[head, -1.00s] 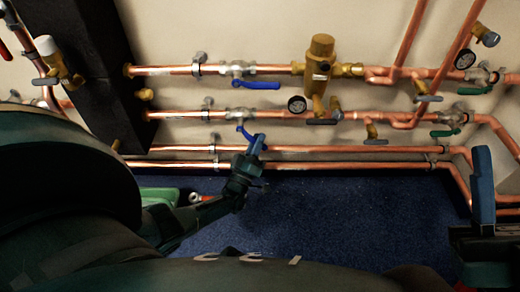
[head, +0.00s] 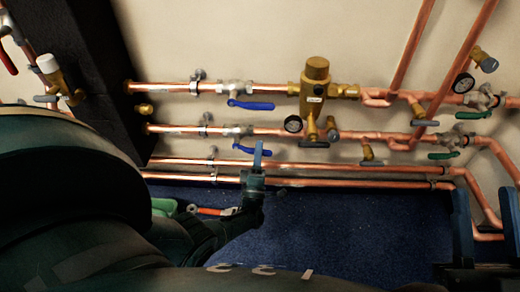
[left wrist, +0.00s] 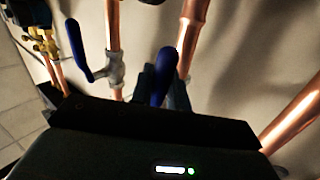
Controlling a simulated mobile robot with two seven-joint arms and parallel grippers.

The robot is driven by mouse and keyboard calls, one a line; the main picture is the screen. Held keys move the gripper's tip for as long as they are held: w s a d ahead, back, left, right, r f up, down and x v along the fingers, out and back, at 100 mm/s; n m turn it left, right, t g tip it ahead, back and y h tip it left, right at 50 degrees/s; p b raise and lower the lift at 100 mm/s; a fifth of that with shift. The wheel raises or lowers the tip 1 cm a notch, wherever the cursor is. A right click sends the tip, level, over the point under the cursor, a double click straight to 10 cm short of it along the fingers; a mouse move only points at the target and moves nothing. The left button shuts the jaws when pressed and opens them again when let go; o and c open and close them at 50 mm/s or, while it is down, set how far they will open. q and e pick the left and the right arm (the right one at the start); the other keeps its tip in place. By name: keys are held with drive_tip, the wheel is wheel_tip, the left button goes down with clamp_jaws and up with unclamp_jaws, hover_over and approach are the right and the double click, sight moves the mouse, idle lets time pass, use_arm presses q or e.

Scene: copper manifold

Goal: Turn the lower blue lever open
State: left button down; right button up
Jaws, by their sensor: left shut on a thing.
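The lower blue lever (head: 251,150) is on the valve (head: 238,132) of the second pipe from the top. It lies nearly along the pipe, tilting slightly down to the right. My left gripper (head: 258,156) is shut on this lever, coming up from below. In the left wrist view the blue lever (left wrist: 163,76) stands between the fingers, which are partly hidden behind it. The upper blue lever (head: 250,104) lies along the top pipe; a blue lever also shows at left in the wrist view (left wrist: 76,48). My right gripper (head: 487,205) is open and empty at the right edge.
Green levers (head: 474,115) are further right. Two copper pipes (head: 330,182) run below, close to my left gripper. A dark column (head: 85,60) is at left.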

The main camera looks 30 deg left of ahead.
idle(0.4)
use_arm(q)
drive_tip(key=c, duration=1.4)
unclamp_jaws()
